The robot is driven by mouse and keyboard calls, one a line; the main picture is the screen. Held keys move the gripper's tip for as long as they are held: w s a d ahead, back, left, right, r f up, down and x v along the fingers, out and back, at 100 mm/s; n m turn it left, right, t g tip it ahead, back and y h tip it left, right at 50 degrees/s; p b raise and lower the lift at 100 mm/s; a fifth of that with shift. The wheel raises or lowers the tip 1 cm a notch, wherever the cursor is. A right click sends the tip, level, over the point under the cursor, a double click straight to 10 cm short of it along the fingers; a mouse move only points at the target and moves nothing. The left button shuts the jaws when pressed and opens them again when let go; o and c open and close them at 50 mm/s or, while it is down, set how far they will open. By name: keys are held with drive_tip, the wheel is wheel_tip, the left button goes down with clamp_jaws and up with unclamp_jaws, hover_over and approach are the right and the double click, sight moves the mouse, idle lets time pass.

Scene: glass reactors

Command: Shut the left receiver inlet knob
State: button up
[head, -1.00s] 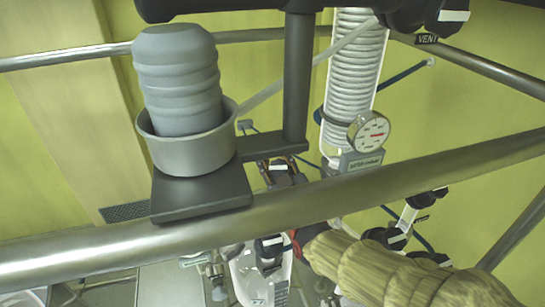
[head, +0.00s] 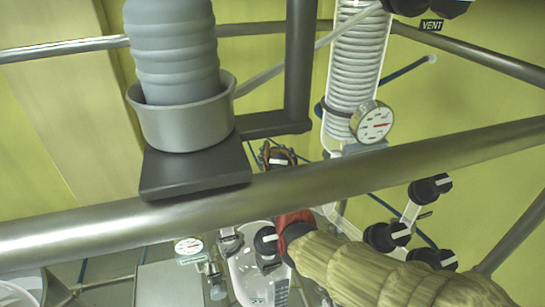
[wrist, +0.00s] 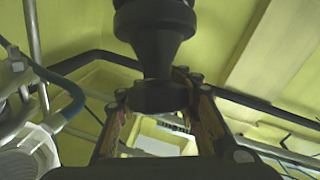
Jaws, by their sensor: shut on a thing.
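A black knob (head: 282,159) with a white mark shows just above the thick steel rail in the head view. The mark lies nearly level. No label on this knob can be read. My gripper (head: 279,152) reaches up behind the rail, with its brown-orange fingers around this knob. In the wrist view the black knob (wrist: 160,97) on its dark stem sits between the fingertips of my gripper (wrist: 158,104), which is shut on it. The rail hides part of my gripper in the head view.
The steel rail (head: 90,231) crosses before my arm. A grey holder (head: 186,125) with a ribbed grey cylinder stands upper left. A gauge (head: 372,123) and coiled condenser (head: 355,60) are right of the knob. Another black knob (head: 266,241) is below; several more are right.

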sight(284, 155)
drive_tip(key=m+h+b, duration=0.1)
drive_tip(key=m+h, duration=0.1)
drive_tip(key=d+m+h+b, duration=0.1)
drive_tip(key=m+h, duration=0.2)
drive_tip(key=shift+r+t+h, duration=0.15)
drive_tip(key=shift+t+h, duration=0.15)
drive_tip(key=shift+t, duration=0.1)
drive_tip(key=m+g+h, duration=0.1)
drive_tip(key=m+h, duration=0.1)
drive_tip(key=d+m+g+h+b, duration=0.1)
drive_tip(key=m+h, duration=0.2)
drive_tip(key=d+m+h, duration=0.1)
drive_tip(key=m+h, duration=0.2)
drive_tip(key=shift+s+r+g, duration=0.1)
drive_tip(key=shift+s+g, duration=0.2)
drive_tip(key=shift+g, duration=0.1)
drive_tip(key=shift+d, duration=0.1)
drive_tip(key=shift+c, duration=0.2)
drive_tip(key=o, duration=1.4)
drive_tip(key=shift+c, duration=0.2)
drive_tip(key=shift+o, duration=0.2)
wheel_tip(284, 155, up, 10)
drive_tip(key=shift+o, duration=0.3)
